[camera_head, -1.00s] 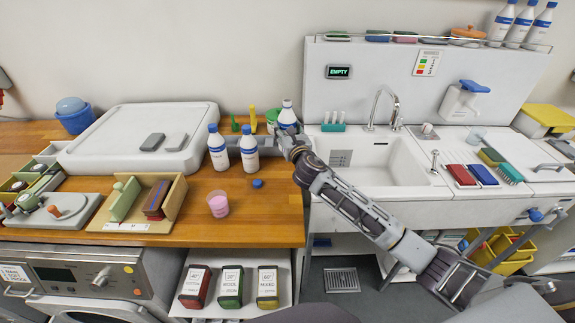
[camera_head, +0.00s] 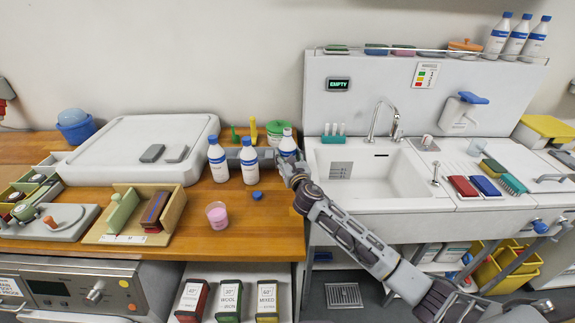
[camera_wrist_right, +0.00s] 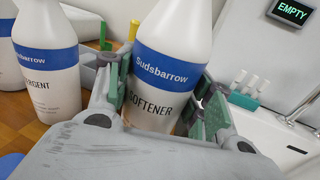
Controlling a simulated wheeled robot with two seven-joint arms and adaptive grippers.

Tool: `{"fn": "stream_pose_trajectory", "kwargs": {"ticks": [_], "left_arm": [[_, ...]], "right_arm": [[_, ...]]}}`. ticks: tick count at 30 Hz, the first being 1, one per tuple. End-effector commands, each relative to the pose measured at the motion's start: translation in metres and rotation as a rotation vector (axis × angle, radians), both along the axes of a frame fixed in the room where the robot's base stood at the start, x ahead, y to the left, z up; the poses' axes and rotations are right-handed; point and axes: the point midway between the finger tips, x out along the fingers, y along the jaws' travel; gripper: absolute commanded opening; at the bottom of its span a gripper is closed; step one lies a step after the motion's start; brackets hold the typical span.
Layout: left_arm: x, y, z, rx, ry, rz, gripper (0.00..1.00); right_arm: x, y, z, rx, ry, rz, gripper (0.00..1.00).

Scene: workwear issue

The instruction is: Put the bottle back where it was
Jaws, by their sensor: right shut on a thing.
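My right gripper (camera_head: 288,163) is shut on a white bottle with a blue band (camera_head: 288,145), near the counter's right edge by the sink. In the right wrist view the bottle (camera_wrist_right: 162,75) reads "Sudsbarrow Softener", with the green-padded fingers (camera_wrist_right: 158,98) on either side of it. It looks nearly upright; its base is hidden, so I cannot tell whether it touches the counter. Its top looks pale, without a blue cap. Two similar blue-capped bottles, one left (camera_head: 217,160) and one middle (camera_head: 249,162), stand to its left. My left gripper is not in view.
A small blue cap (camera_head: 257,195) and a cup of pink liquid (camera_head: 217,214) are on the wooden counter (camera_head: 255,225) in front. A green-lidded container (camera_head: 276,129) stands behind. The sink (camera_head: 375,180) is to the right. The front right counter is clear.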

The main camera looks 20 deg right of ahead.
Motion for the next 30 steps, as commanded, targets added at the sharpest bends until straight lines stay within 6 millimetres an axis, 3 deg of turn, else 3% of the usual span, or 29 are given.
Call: {"fn": "stream_pose_trajectory", "kwargs": {"ticks": [11, 26, 27, 30], "left_arm": [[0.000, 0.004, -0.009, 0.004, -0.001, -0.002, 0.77], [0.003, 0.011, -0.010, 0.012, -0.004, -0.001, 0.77], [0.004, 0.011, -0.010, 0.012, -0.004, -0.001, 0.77], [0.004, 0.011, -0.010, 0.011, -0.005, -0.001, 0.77]], "right_arm": [[0.000, 0.000, -0.035, 0.002, 0.002, 0.000, 0.18], [0.000, 0.000, -0.039, 0.000, 0.001, 0.001, 0.18], [0.000, 0.000, -0.040, 0.000, 0.002, 0.000, 0.53], [0.000, 0.000, -0.039, 0.000, 0.002, 0.000, 0.66]]}}
